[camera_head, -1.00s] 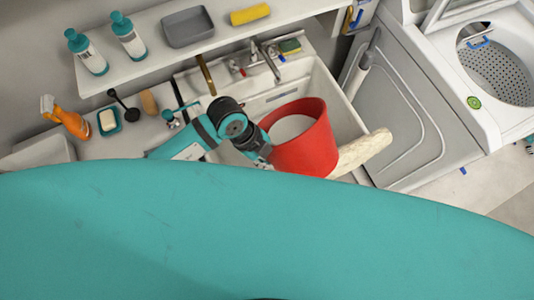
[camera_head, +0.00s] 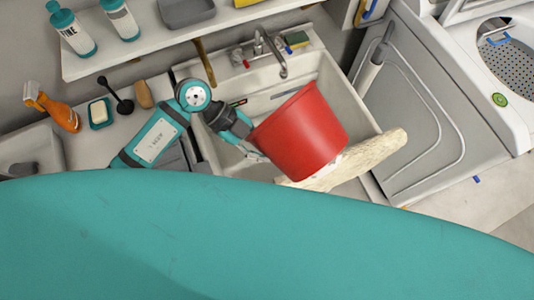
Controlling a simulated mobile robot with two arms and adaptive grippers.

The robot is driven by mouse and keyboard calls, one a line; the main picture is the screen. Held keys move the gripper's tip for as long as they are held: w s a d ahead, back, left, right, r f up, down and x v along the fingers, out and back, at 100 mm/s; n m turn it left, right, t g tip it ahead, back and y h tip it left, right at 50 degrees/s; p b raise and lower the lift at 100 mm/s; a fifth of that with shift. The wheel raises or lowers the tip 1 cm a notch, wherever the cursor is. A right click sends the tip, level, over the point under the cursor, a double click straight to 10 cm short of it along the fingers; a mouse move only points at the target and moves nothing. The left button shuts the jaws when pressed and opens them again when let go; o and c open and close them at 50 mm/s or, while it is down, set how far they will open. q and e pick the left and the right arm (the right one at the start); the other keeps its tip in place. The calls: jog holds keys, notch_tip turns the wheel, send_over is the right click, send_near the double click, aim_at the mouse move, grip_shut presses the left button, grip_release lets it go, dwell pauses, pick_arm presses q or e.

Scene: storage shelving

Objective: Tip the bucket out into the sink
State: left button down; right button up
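The red bucket (camera_head: 303,135) is tilted over the front part of the white sink (camera_head: 279,73). Its open end points up and to the left in the picture, toward the basin, and its inside is hidden. My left gripper (camera_head: 254,151) is at the bucket's left side, by the rim, and appears shut on it. The exact contact of the fingers is partly hidden. The sink's faucet (camera_head: 268,50) stands at the back, behind the bucket. My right gripper is not in view.
A cream, rough-textured long object (camera_head: 365,160) lies by the sink's front edge, below the bucket. An orange spray bottle (camera_head: 52,108) and soap dish (camera_head: 100,113) stand left. A shelf (camera_head: 150,50) runs above.

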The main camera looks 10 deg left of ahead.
pick_arm(q)
jog(key=shift+w+a+f+h+b, duration=0.15)
jog(key=shift+a+f+h+b, duration=0.25)
jog(key=shift+b, duration=0.7)
jog(key=a+h+b, duration=0.1)
jog(key=w+a+f+g+h+b, duration=0.1)
jog(key=h+b, duration=0.1)
jog(key=shift+w+a+f, duration=0.1)
jog(key=shift+f, duration=0.1)
jog(key=shift+w+a+n+g+h+b, duration=0.3)
jog(key=shift+a+g+h+b, duration=0.4)
jog(key=shift+h, duration=0.3)
jog(key=shift+d, duration=0.1)
dwell(0.5)
